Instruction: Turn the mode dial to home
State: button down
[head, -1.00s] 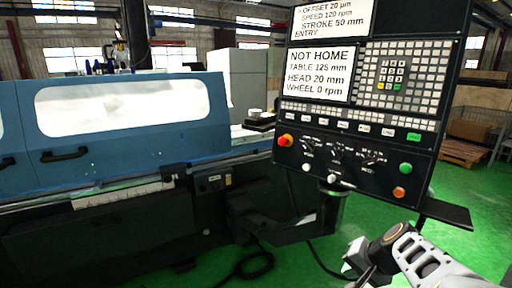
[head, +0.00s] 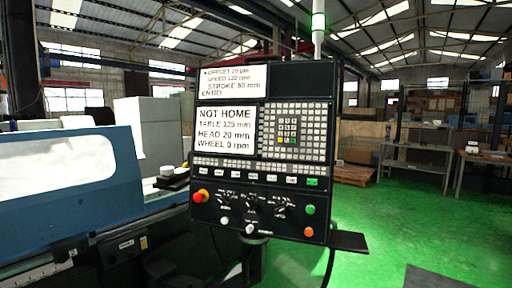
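The control panel (head: 262,150) of the grinder stands upright in the middle of the head view. Its lower part carries a row of dark rotary dials: a left one (head: 227,203), a middle one (head: 251,204) and a right one (head: 280,209). Their labels are too small to read, so I cannot tell which is the mode dial or where it points. The panel's screen (head: 225,131) reads NOT HOME, TABLE 125 mm, HEAD 20 mm, WHEEL 0 rpm. My gripper is not in view.
A red knob (head: 201,196) sits left of the dials; green (head: 310,210) and orange (head: 308,232) buttons sit right. A dark shelf (head: 350,241) juts out at the panel's lower right. The blue grinder body (head: 70,195) fills the left. Green floor (head: 420,225) is open at right.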

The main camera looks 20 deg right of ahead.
aim_at(225, 201)
jog(key=z, duration=0.15)
jog(key=k, duration=0.45)
jog(key=u, duration=1.3)
jog(key=i, duration=1.3)
jog(key=z, duration=0.65)
